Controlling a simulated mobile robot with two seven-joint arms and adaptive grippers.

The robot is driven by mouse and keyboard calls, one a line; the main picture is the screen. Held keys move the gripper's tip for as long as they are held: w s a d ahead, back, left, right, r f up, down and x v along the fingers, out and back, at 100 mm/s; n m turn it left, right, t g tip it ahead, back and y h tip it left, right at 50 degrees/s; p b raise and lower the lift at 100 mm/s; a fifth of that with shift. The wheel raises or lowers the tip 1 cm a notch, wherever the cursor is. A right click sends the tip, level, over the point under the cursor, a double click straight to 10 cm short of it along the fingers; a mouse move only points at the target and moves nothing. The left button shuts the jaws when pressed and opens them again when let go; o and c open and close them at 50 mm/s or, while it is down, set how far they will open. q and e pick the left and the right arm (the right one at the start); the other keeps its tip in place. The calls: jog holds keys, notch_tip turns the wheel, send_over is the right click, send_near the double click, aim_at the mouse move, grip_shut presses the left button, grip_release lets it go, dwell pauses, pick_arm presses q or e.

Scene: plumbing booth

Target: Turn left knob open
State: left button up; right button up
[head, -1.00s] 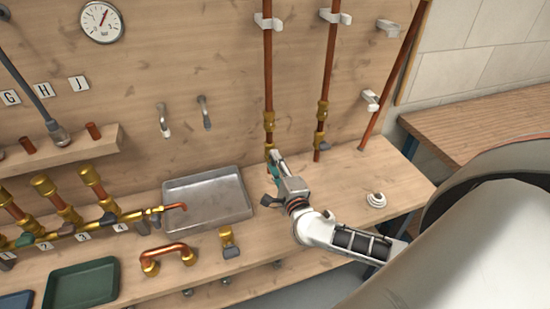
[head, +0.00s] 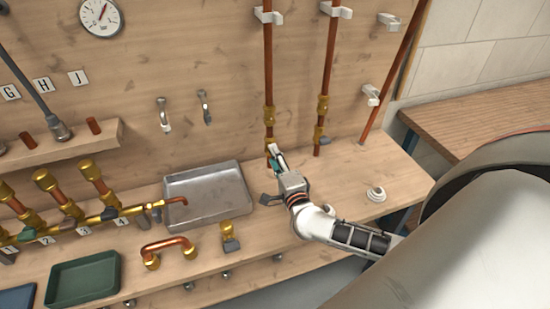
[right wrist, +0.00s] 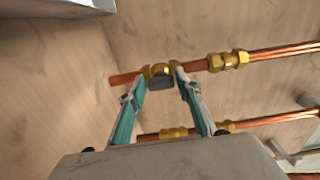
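Two copper pipes with brass valves run down the wooden back panel. The left pipe's valve (head: 269,140) is partly covered by my right gripper (head: 276,155) in the head view. In the right wrist view, the dark grey left knob (right wrist: 161,81) sits on its brass fitting between the two teal-sided fingers of my right gripper (right wrist: 160,85). The fingers are apart, one on each side of the knob, and do not look closed on it. The right pipe's valve has a grey knob (head: 323,140) and stands clear of the gripper. My left gripper is not in view.
A metal tray (head: 207,196), a bent copper pipe piece (head: 167,246) and a brass valve (head: 230,234) are on the bench to the left. A white round fitting (head: 376,194) stands at the right. A slanted copper pipe (head: 395,75) is further right.

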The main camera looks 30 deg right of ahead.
jog(key=shift+o, duration=0.6)
jog(key=shift+s, duration=0.1)
jog(key=v, duration=1.1)
jog(key=shift+s+a, duration=0.2)
jog(key=shift+s, duration=0.2)
jog(key=shift+s, duration=0.1)
